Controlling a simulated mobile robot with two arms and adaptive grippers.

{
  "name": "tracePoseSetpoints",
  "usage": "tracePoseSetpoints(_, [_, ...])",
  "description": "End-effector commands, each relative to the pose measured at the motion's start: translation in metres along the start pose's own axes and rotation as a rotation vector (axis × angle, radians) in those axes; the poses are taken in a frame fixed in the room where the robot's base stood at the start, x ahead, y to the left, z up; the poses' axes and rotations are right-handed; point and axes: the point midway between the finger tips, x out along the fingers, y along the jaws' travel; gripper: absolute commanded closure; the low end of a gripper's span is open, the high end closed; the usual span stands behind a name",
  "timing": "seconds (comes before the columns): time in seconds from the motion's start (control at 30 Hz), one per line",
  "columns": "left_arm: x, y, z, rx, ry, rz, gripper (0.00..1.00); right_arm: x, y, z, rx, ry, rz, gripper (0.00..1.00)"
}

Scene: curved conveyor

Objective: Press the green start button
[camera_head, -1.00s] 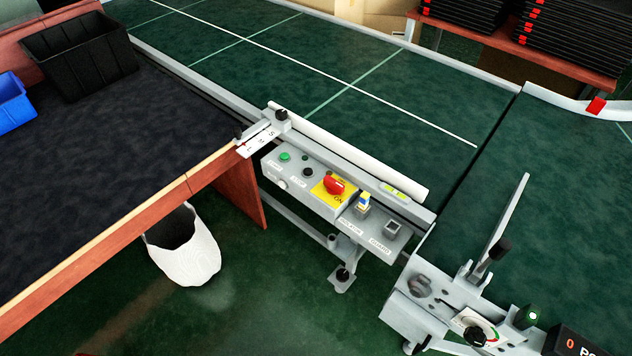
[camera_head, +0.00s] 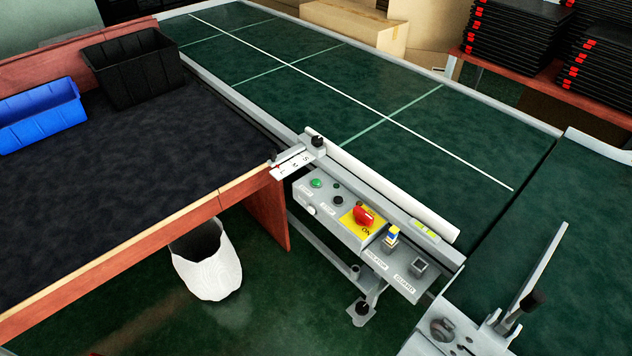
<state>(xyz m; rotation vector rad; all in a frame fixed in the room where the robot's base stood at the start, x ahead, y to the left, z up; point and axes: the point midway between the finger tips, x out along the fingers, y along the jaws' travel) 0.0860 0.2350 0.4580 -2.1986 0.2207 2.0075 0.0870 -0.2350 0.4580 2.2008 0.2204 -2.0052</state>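The green start button (camera_head: 316,183) is a small round button at the left end of a grey control panel (camera_head: 327,216) on the side of the conveyor. A black button (camera_head: 338,188) sits to its right. Neither of my grippers shows in this view, and nothing touches the green button.
A dark-topped table (camera_head: 130,180) with a blue bin (camera_head: 42,117) and a black bin (camera_head: 132,68) stands left of the panel. A white waste bin (camera_head: 212,275) stands on the floor. The green conveyor (camera_head: 400,150) runs behind the panel. The floor before the panel is clear.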

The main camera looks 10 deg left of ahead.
Motion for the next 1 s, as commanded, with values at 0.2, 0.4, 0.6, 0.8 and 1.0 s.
tracePoseSetpoints(0.2, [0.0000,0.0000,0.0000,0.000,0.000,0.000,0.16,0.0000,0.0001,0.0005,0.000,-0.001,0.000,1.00])
tracePoseSetpoints(0.4, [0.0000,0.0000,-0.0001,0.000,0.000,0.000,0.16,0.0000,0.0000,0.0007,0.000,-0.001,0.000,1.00])
tracePoseSetpoints(0.6, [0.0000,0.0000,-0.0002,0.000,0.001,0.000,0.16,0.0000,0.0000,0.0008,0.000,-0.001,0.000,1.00])
tracePoseSetpoints(0.8, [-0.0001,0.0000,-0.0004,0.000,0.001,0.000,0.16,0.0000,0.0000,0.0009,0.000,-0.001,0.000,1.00])
tracePoseSetpoints(1.0, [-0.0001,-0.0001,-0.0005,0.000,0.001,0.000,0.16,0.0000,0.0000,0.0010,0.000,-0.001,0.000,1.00])
